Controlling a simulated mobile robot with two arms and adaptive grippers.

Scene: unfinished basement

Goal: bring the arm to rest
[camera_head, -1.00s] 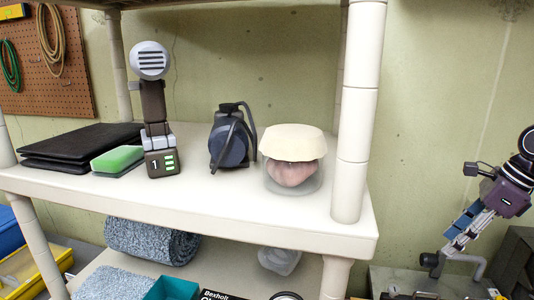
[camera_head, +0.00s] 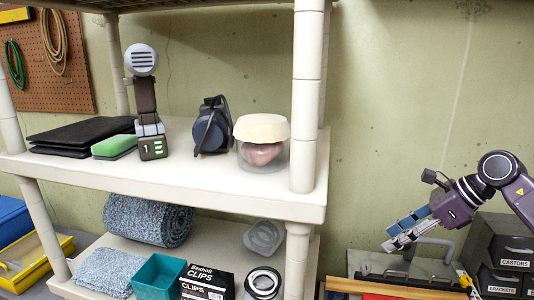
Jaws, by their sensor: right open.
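My right gripper (camera_head: 398,236) is in the right part of the head view. Its arm comes in from the right edge. The fingers point left and down, open, with nothing between them. They are in front of the wall, right of the white shelf unit (camera_head: 312,212), and look apart from it. A grey handle-like thing shows just behind the fingers; I cannot tell how close it is. My left gripper is not in view.
The upper shelf bears black flat cases (camera_head: 70,137), a green sponge (camera_head: 115,146), an upright device (camera_head: 146,110), a dark blue object (camera_head: 211,128) and a lidded jar (camera_head: 262,135). Below are a rolled rug (camera_head: 148,219) and a teal bin (camera_head: 157,275). Dark drawers (camera_head: 505,255) stand at right.

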